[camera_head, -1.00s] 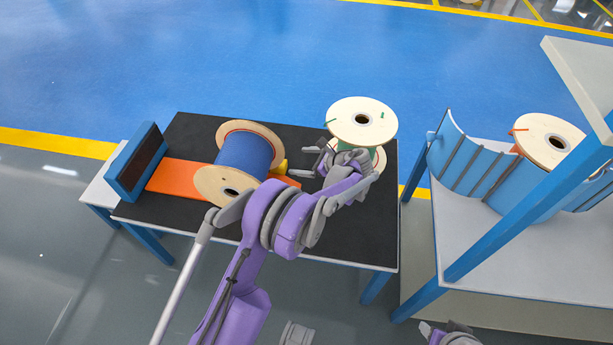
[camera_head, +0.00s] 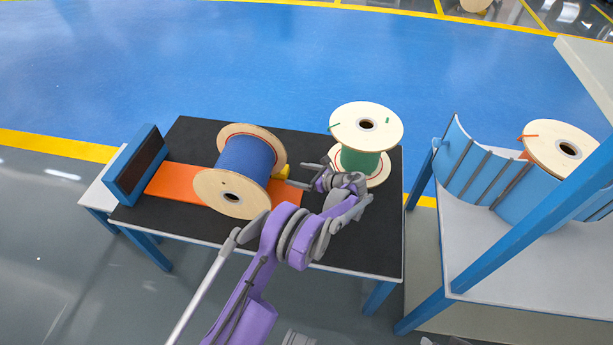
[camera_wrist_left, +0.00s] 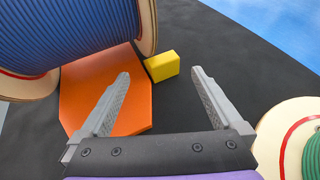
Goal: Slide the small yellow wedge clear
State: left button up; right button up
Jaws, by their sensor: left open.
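The small yellow wedge (camera_head: 283,171) sits against the right flange of the blue cable spool (camera_head: 246,160). In the left wrist view the wedge (camera_wrist_left: 162,66) is a yellow block on the black table top, by the flange and the far corner of the orange plate (camera_wrist_left: 105,88). My left gripper (camera_head: 308,172) is open and empty, to the right of the wedge in the head view. In the left wrist view its fingertips (camera_wrist_left: 160,75) point at the wedge, which shows between them, apparently untouched. My right gripper does not show clearly.
A green spool (camera_head: 367,125) with pale flanges stands right of my left gripper, close to it. A blue-framed block (camera_head: 137,165) stands at the plate's left end. A white table (camera_head: 520,260) with blue posts and another spool (camera_head: 562,149) is at the right.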

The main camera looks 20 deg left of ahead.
aim_at(287, 171)
pick_arm(q)
jog(key=x, duration=0.7)
jog(key=shift+a+f+b, duration=0.1)
jog(key=shift+a+b, duration=0.1)
jog(key=shift+b, duration=0.15)
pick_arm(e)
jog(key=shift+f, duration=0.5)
pick_arm(q)
jog(key=c, duration=1.2)
jog(key=shift+c, duration=0.2)
jog(key=shift+d, duration=0.1)
